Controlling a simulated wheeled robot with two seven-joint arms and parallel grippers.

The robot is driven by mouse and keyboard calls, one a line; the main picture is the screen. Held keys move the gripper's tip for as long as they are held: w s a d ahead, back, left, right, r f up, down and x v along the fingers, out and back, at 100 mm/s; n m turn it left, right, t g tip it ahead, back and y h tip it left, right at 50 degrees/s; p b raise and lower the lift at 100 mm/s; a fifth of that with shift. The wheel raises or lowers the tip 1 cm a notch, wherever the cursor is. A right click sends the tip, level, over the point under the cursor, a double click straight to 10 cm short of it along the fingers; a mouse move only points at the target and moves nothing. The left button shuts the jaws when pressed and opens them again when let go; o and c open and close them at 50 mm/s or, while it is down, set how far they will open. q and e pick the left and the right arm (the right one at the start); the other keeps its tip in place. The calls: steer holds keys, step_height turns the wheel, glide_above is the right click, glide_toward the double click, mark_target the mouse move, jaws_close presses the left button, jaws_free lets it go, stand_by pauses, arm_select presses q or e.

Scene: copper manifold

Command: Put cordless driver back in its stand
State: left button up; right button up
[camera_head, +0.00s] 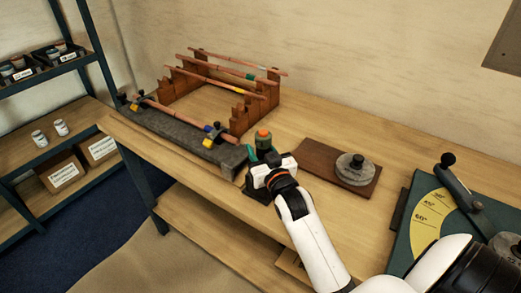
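A green and orange tool, which looks like the cordless driver (263,139), stands upright near the table's front edge, just right of the grey stone block. My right gripper (262,162) is right at it, on its near side, and covers its lower part. The fingertips are hidden, so I cannot tell whether they are closed on it. A dark base that may be the stand (256,190) shows partly below the gripper. I cannot tell whether the driver sits in it. My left gripper is not in view.
A grey block (190,140) with clamps and a copper pipe lies left. Behind it, a wooden rack (200,82) holds several pipes. Right of the gripper is a brown board (318,170) with a round grey disc (355,168). A green bending tool with a yellow scale (432,215) stands far right.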

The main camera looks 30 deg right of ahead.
steer(key=shift+o, duration=1.4)
steer(key=shift+s+f, duration=0.1)
steer(key=shift+f, duration=0.1)
steer(key=s, duration=0.4)
steer(key=s+a+b, duration=0.1)
steer(key=s, duration=0.2)
steer(key=s+a+b, duration=0.1)
steer(key=s, duration=0.3)
steer(key=shift+s+a+r, duration=0.15)
steer(key=shift+s+a, duration=0.05)
steer(key=shift+s, duration=0.15)
